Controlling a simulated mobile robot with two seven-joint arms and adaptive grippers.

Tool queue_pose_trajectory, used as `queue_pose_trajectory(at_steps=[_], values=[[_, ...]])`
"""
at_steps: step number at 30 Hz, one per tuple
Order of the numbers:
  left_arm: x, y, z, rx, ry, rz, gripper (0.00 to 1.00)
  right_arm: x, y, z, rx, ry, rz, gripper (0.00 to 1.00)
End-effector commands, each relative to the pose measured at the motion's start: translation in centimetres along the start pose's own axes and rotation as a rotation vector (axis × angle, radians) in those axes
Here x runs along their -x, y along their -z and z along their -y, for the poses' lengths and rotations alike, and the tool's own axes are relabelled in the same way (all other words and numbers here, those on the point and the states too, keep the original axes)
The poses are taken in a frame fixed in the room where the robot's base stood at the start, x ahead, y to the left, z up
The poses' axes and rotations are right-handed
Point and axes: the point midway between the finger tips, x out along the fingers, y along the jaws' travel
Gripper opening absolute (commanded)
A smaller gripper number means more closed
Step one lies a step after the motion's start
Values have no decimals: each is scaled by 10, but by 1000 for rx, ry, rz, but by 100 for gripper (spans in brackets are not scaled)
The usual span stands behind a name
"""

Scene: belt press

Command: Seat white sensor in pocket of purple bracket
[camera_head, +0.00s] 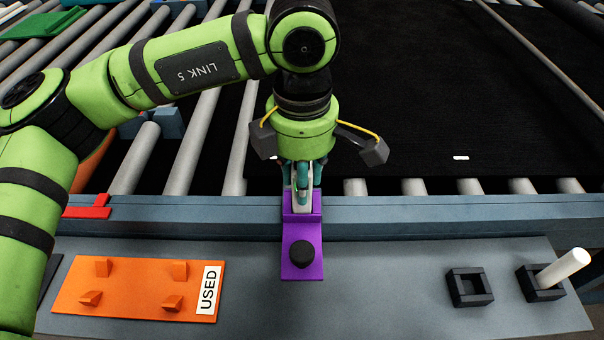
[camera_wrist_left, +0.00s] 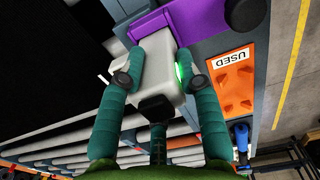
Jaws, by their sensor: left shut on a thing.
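The purple bracket (camera_head: 301,268) stands at the roller bed's near edge, its lower plate with a black knob (camera_head: 302,252) reaching over the grey shelf. My left gripper (camera_head: 302,180) points down above the bracket's upper part and is shut on the white sensor (camera_head: 301,206). In the left wrist view the sensor (camera_wrist_left: 160,78) sits between the two teal fingers of the gripper (camera_wrist_left: 160,62), with a green light and a black end. Its far end meets the purple bracket (camera_wrist_left: 150,24) there. The pocket is hidden, so I cannot tell how deep the sensor sits. My right gripper is not in view.
An orange tray (camera_head: 140,289) marked USED lies on the shelf at left. At right are an empty dark square holder (camera_head: 469,287) and another dark holder (camera_head: 540,285) with a leaning white cylinder (camera_head: 563,268). A red piece (camera_head: 90,211) lies on the rail. Shelf between is clear.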

Motion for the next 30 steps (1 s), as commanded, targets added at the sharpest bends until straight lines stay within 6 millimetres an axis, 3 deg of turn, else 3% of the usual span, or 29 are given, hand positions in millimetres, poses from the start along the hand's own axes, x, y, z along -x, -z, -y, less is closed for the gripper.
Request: queue_pose_trajectory(at_steps=[5, 6, 8, 20, 23, 30], values=[[-1, 0, 1, -1, 3, -2, 0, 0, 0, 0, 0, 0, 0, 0], [-2, 0, 1, -1, 3, -2, 43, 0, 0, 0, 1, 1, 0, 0], [-2, 0, 1, -1, 3, -2, 62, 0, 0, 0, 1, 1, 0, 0], [3, 0, 0, -1, 2, -1, 62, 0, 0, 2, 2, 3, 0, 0], [16, 0, 0, 0, -1, -2, 62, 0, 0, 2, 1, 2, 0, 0], [66, -1, 0, -1, -1, 0, 62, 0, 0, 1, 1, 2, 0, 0]])
